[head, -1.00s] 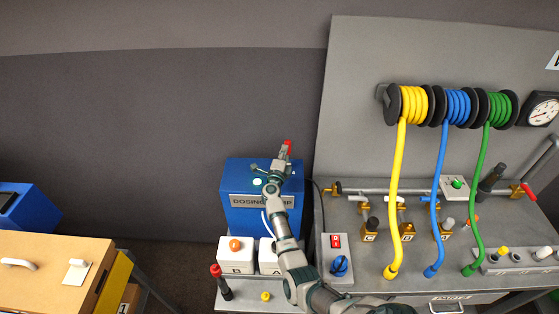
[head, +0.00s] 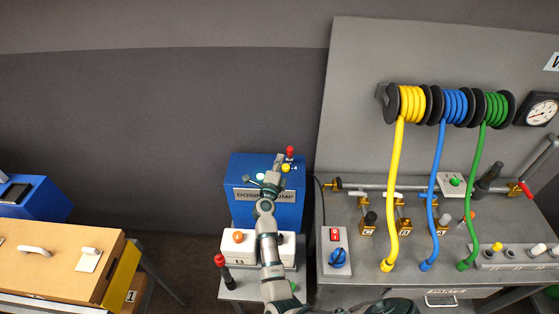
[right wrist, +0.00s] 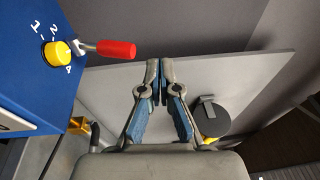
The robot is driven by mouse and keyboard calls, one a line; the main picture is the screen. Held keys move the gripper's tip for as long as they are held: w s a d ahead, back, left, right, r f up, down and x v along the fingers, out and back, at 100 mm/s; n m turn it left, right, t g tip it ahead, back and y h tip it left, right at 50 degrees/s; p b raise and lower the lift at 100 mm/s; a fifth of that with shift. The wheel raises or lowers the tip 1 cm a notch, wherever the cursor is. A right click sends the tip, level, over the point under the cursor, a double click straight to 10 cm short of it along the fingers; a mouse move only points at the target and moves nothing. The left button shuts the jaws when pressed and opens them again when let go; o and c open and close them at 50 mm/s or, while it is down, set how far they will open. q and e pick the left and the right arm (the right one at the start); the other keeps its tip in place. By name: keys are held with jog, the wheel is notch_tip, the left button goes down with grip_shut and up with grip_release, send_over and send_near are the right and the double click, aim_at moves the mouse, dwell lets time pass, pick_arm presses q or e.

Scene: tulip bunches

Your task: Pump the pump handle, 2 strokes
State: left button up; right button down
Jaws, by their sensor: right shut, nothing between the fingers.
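The pump handle, a lever with a red grip (head: 290,152), stands at the top of the blue dosing pump box (head: 240,212) in the head view. In the right wrist view the red grip (right wrist: 116,49) sits on a metal stem, left of my fingers, beside a yellow dial (right wrist: 57,54). My right gripper (head: 280,158) is over the box's top, just left of the grip in the head view. In the right wrist view its fingers (right wrist: 160,65) are together, empty and apart from the grip. My right arm hides part of the box. My left gripper is not in view.
A grey bench (head: 345,292) with hoses and valves is on the right. A brown box (head: 60,262) is on the left.

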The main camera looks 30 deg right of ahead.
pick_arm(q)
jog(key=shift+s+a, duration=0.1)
pick_arm(e)
jog(key=shift+w+a, duration=0.15)
jog(key=shift+a, duration=0.05)
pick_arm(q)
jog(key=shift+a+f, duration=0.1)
pick_arm(e)
jog(key=shift+a, duration=0.2)
pick_arm(q)
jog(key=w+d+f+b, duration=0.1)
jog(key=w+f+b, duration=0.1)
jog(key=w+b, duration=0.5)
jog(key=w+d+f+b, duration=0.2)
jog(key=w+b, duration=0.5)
jog(key=b, duration=0.4)
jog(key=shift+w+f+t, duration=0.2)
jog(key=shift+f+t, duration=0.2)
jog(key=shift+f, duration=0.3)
pick_arm(e)
jog(key=s+d+f+n+t+y, duration=0.4)
jog(key=s+f, duration=0.5)
jog(key=f, duration=0.3)
jog(key=n+t+y, duration=0.1)
jog(key=t, duration=0.1)
jog(key=shift+f+n+t+y, duration=0.25)
jog(key=shift+n+t+y, duration=0.15)
jog(key=shift+s, duration=0.15)
